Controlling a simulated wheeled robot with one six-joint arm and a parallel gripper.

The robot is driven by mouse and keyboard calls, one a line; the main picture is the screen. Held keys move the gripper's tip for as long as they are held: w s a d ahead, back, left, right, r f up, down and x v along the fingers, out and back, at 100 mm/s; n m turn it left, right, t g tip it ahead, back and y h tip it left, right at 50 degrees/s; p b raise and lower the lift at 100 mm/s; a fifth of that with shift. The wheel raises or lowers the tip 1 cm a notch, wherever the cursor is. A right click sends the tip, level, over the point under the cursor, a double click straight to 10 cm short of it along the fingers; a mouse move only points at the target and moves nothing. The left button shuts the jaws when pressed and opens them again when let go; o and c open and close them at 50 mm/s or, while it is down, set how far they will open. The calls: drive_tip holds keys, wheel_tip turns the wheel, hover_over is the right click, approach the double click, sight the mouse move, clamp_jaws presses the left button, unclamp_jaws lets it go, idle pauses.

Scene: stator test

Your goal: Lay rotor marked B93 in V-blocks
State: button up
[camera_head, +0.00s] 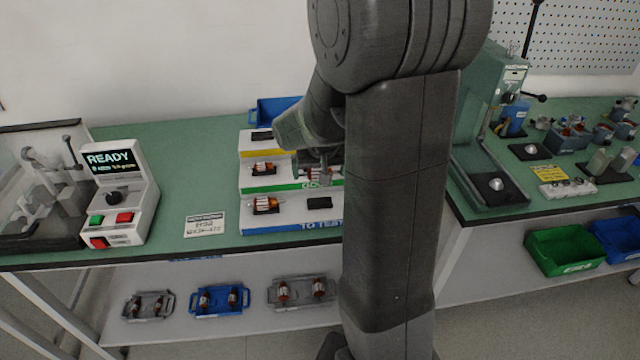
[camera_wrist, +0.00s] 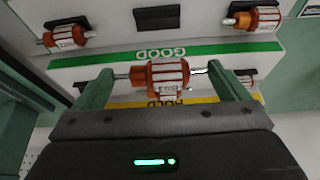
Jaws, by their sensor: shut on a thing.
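My gripper (camera_wrist: 160,72) is shut on a rotor (camera_wrist: 160,74) with an orange-and-white body. Its green fingers stand at both ends of the rotor's shaft. The label on it is too small to read. The gripper and rotor are above the stepped rack (camera_head: 240,187), by the GOOD strip; my arm hides much of this in the head view. A grey fixture (camera_head: 45,180) sits under a clear cover at the far left, beside a control box (camera_head: 118,190) showing READY. I cannot make out V-blocks there.
In the wrist view, two rotors (camera_wrist: 65,37) (camera_wrist: 255,18) flank an empty black cradle (camera_wrist: 157,17) on the TO TEST tier. Another rotor (camera_wrist: 245,84) is partly behind a finger. A card (camera_head: 205,224) lies left of the rack.

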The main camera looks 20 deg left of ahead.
drive_tip(key=shift+r, duration=0.8)
drive_tip(key=shift+r+p, duration=1.85)
drive_tip(key=shift+r, duration=0.65)
drive_tip(key=shift+f, duration=0.1)
